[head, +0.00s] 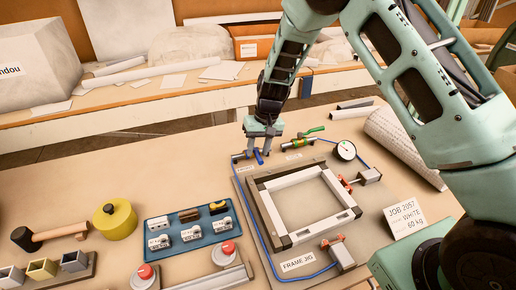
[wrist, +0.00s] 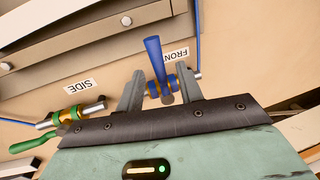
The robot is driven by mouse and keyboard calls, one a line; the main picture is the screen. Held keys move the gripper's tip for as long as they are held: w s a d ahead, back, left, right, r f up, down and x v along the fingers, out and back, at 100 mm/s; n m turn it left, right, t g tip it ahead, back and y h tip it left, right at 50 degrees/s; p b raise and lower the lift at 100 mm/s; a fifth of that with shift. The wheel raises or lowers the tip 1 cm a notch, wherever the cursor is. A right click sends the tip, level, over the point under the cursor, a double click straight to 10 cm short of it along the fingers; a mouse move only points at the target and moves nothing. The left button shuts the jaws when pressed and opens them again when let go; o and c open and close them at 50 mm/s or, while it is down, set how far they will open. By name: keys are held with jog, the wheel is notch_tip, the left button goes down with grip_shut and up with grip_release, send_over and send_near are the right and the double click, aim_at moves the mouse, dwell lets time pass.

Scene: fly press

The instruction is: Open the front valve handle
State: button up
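The front valve has a blue handle (wrist: 155,58) that stands between my gripper's fingers in the wrist view, beside the FRONT label (wrist: 176,55). The handle lies across its short pipe. In the head view the blue handle (head: 258,157) shows just below my gripper (head: 260,150). My gripper (wrist: 160,70) is open, with a finger on each side of the handle and visible gaps to it. Part of the valve body is hidden behind the gripper's front edge. The side valve has a green handle (wrist: 35,142), also seen in the head view (head: 314,130).
The frame jig (head: 262,207) with its white frame, red clamps and a gauge (head: 346,150) lies in front of the valves. A blue hose (head: 250,210) runs along its left edge. A blue tray (head: 187,226) and a yellow tin (head: 115,219) stand left. The bench left of the valves is clear.

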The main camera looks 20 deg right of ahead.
jog(key=shift+f, duration=0.35)
grip_shut()
